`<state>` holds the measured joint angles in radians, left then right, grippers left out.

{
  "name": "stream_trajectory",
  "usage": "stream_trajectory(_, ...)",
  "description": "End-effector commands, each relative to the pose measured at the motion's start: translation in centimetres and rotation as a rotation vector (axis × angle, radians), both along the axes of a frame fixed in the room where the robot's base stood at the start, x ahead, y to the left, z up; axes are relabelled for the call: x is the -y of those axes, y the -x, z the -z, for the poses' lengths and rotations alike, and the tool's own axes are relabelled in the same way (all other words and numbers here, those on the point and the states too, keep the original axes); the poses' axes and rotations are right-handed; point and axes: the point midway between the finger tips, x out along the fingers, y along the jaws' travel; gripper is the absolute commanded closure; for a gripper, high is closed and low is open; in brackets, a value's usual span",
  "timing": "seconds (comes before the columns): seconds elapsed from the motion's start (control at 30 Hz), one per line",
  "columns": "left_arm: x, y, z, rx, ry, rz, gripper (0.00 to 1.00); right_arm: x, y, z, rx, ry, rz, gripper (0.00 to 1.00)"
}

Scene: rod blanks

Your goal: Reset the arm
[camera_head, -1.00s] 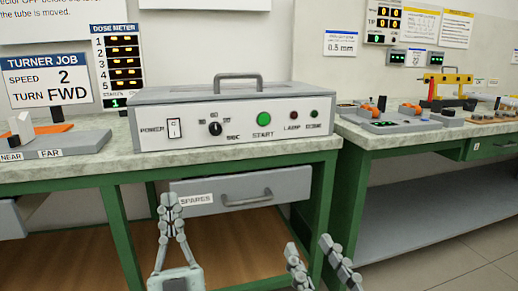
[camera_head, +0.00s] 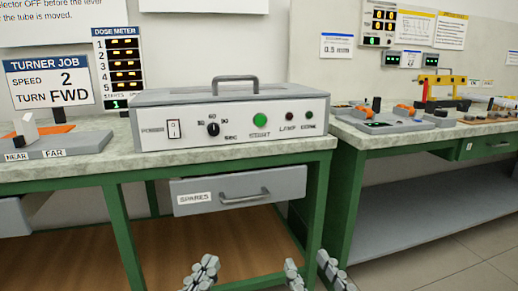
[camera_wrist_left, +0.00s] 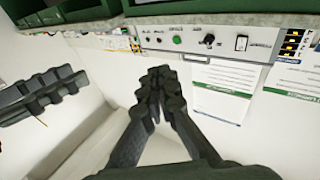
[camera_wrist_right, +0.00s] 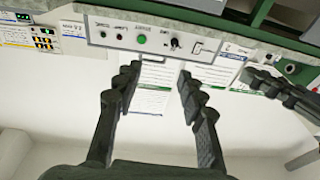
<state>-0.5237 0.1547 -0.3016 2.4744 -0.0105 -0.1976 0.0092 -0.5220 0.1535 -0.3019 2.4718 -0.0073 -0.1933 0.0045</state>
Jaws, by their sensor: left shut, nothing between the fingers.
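My left gripper (camera_head: 203,268) shows at the bottom edge of the head view, in front of the bench and below the drawer. Its fingers are together with nothing between them, as the left wrist view (camera_wrist_left: 162,85) shows. My right gripper (camera_head: 313,270) is to its right at the bottom edge, its two fingers apart. In the right wrist view (camera_wrist_right: 158,78) its fingers are spread and empty. Both grippers are clear of the bench. Most of both arms is out of the head view.
A grey control box (camera_head: 232,99) with a dial and a green START button stands on the bench. The SPARES drawer (camera_head: 236,189) below it looks pulled out. A second green bench (camera_head: 356,207) stands at the right. A NEAR/FAR block (camera_head: 70,146) lies at the left.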

Motion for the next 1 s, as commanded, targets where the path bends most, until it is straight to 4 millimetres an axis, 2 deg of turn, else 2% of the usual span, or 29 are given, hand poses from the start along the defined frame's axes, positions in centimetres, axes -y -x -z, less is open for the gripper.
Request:
stream_trajectory(0.2, -1.8, -1.6, 6.4, -0.24, -0.113, -0.04, 1.0, 1.8, -1.6, 6.4, -0.243, 0.113, 0.04, 0.6)
stream_trajectory(0.37, -4.4, -1.5, 12.8, -0.476, -0.211, -0.084, 1.0, 4.4, -1.5, 12.8, -0.48, 0.211, 0.083, 0.6)
stream_trajectory(0.47, -7.3, -0.2, 17.7, -0.68, -0.285, -0.124, 1.0, 7.3, -0.2, 17.7, -0.684, 0.284, 0.124, 0.6)
stream_trajectory(0.5, -8.8, 0.8, 19.8, -0.776, -0.317, -0.145, 1.0, 8.8, 0.8, 19.8, -0.78, 0.317, 0.145, 0.6)
stream_trajectory(0.63, -13.6, 5.2, 25.5, -1.076, -0.403, -0.21, 1.0, 13.7, 5.2, 25.6, -1.08, 0.403, 0.212, 0.6)
stream_trajectory(0.7, -15.6, 7.5, 27.4, -1.202, -0.433, -0.238, 1.0, 15.7, 7.6, 27.5, -1.206, 0.433, 0.239, 0.6)
stream_trajectory(0.8, -17.6, 10.2, 29.1, -1.33, -0.459, -0.266, 1.0, 17.6, 10.2, 29.1, -1.333, 0.459, 0.268, 0.6)
stream_trajectory(0.9, -18.6, 11.6, 29.9, -1.395, -0.471, -0.28, 1.0, 18.6, 11.7, 29.9, -1.398, 0.471, 0.282, 0.6)
stream_trajectory(1.0, -18.9, 12.0, 30.2, -1.413, -0.475, -0.284, 1.0, 18.9, 12.1, 30.2, -1.417, 0.474, 0.285, 0.6)
